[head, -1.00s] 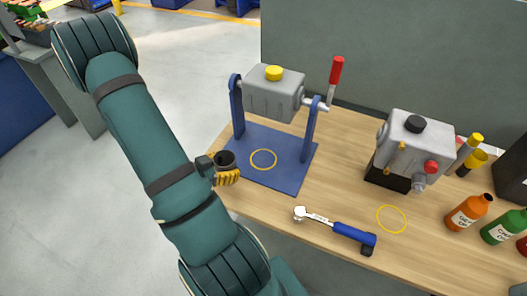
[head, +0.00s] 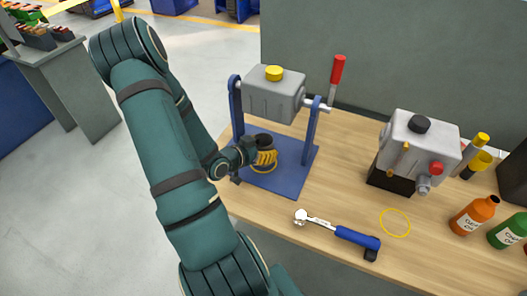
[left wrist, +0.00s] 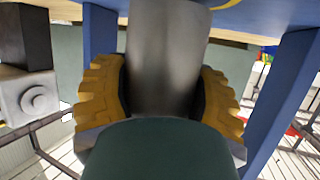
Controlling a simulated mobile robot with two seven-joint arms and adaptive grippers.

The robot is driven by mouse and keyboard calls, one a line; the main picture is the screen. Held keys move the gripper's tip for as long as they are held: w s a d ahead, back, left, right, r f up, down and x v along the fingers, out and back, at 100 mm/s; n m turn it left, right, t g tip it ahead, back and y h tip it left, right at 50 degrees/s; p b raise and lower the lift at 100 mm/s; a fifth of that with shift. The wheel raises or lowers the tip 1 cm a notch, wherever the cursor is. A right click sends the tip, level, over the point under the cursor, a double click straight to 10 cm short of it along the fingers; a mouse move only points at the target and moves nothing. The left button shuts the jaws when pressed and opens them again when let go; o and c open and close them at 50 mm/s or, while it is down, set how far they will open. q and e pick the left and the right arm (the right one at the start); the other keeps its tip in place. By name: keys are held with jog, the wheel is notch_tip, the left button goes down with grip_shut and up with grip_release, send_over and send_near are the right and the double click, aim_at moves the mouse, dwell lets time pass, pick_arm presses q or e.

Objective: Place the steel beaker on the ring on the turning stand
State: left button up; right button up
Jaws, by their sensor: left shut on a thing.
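The steel beaker (head: 264,140) is upright above the blue base plate of the turning stand (head: 290,182), its dark open mouth facing up. My left gripper (head: 265,157) is shut on it with yellow ribbed fingers. In the left wrist view the grey beaker (left wrist: 166,50) fills the space between the two fingers (left wrist: 163,92). The yellow ring (head: 264,173) on the plate is partly hidden behind the gripper and beaker; its front edge shows. I cannot tell whether the beaker touches the plate. My right gripper is not in view.
The stand's grey box (head: 273,98) hangs between blue posts above the plate, with a red-handled lever (head: 336,80) at right. A ratchet wrench (head: 338,231), second yellow ring (head: 395,222), grey machine (head: 416,150) and bottles (head: 474,214) stand or lie to the right.

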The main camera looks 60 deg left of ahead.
pick_arm(q)
jog(key=shift+f, duration=0.5)
jog(key=shift+f, duration=0.15)
jog(key=o, duration=1.3)
jog(key=shift+o, duration=0.2)
jog(key=shift+s+r, duration=0.3)
jog(key=p+v, duration=0.2)
jog(key=v, duration=0.9)
jog(key=shift+s, duration=0.15)
jog(key=shift+r+p, duration=0.15)
jog(key=shift+p, duration=0.15)
